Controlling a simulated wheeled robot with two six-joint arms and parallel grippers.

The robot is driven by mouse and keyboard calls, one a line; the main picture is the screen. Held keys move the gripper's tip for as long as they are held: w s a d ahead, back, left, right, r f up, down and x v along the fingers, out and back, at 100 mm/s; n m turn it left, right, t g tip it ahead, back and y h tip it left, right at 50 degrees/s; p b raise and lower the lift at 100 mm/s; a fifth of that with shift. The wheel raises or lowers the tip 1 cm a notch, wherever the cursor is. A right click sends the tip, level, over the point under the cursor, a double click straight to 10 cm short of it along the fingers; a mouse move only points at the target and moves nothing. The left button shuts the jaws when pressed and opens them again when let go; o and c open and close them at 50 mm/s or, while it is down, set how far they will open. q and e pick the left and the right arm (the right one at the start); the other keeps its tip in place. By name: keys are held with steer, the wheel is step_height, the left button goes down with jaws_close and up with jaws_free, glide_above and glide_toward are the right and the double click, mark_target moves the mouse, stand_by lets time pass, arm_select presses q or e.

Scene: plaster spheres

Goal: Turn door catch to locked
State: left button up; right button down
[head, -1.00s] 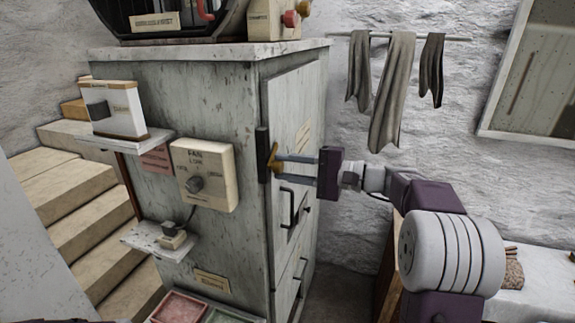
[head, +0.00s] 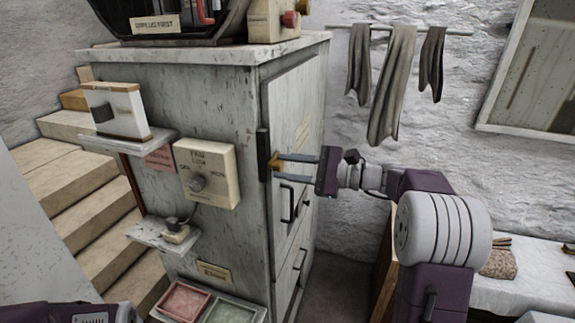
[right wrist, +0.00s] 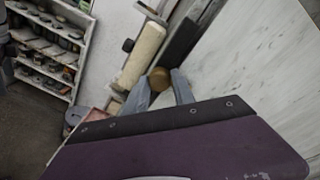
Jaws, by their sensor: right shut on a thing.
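The door catch (head: 274,162) is a small brass-coloured piece on a dark upright plate (head: 263,152) at the front edge of the grey cabinet door (head: 291,105). My right gripper (head: 280,166) reaches in from the right, its two blue-grey fingers shut on the catch. In the right wrist view the catch (right wrist: 160,76) is a round brown end between the fingertips. The fingers hide part of it, and I cannot read any lock marking. My left gripper is out of view; only a dark part of my left arm shows at the bottom left of the head view.
A cream switch box (head: 207,173) with a knob is on the cabinet's side, near small shelves (head: 160,236). A black door handle (head: 288,203) sits below my right gripper. Cloths (head: 392,85) hang behind my right arm. Stone steps (head: 75,185) are at the left.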

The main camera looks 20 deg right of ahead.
stand_by(0.4)
steer(key=c, duration=1.1)
jaws_free()
steer(key=shift+o, duration=0.2)
steer(key=shift+a, duration=0.1)
steer(key=b+v, duration=0.2)
steer(key=v, duration=0.7)
steer(key=shift+w, duration=0.1)
